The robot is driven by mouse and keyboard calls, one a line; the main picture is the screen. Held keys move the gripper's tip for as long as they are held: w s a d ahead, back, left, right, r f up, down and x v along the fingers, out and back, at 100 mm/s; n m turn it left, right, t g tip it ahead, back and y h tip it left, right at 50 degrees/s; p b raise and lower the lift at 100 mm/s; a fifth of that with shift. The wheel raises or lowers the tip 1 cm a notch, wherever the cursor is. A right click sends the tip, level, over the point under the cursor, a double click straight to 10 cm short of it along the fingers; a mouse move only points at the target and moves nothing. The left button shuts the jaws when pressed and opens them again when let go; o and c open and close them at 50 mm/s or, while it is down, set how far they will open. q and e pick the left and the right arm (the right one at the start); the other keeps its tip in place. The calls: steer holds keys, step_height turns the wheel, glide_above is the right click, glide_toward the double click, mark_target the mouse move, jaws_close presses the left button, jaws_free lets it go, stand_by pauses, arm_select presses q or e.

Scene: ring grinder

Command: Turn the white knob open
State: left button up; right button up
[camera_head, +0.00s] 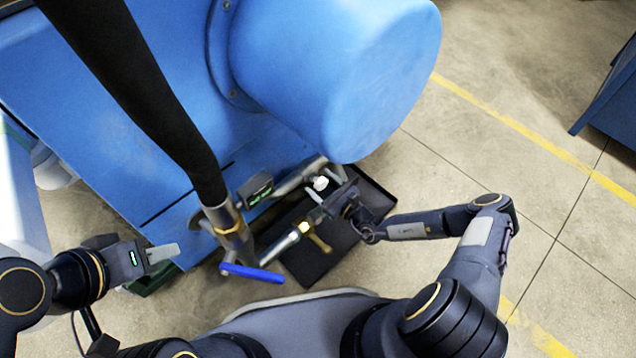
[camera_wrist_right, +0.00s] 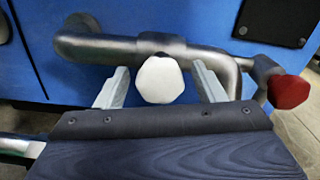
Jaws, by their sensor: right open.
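The white knob (camera_wrist_right: 160,80) sits on a grey metal pipe (camera_wrist_right: 120,47) on the side of the blue machine. It also shows in the head view (camera_head: 321,183), at the foot of the machine. My right gripper (camera_wrist_right: 160,82) is open, with one finger on each side of the knob and a visible gap on both sides. In the head view the right gripper (camera_head: 322,196) is right at the knob and partly covers the pipe. My left gripper (camera_head: 174,252) is at the left, away from the knob, and its finger gap cannot be made out.
A red knob (camera_wrist_right: 289,90) is on the pipe's right end. A blue lever handle (camera_head: 251,272) and a brass fitting (camera_head: 232,232) are left of the white knob. A dark tray (camera_head: 300,268) lies on the floor below.

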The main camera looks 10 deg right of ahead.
steer(key=shift+x, duration=0.9)
steer(key=c, duration=1)
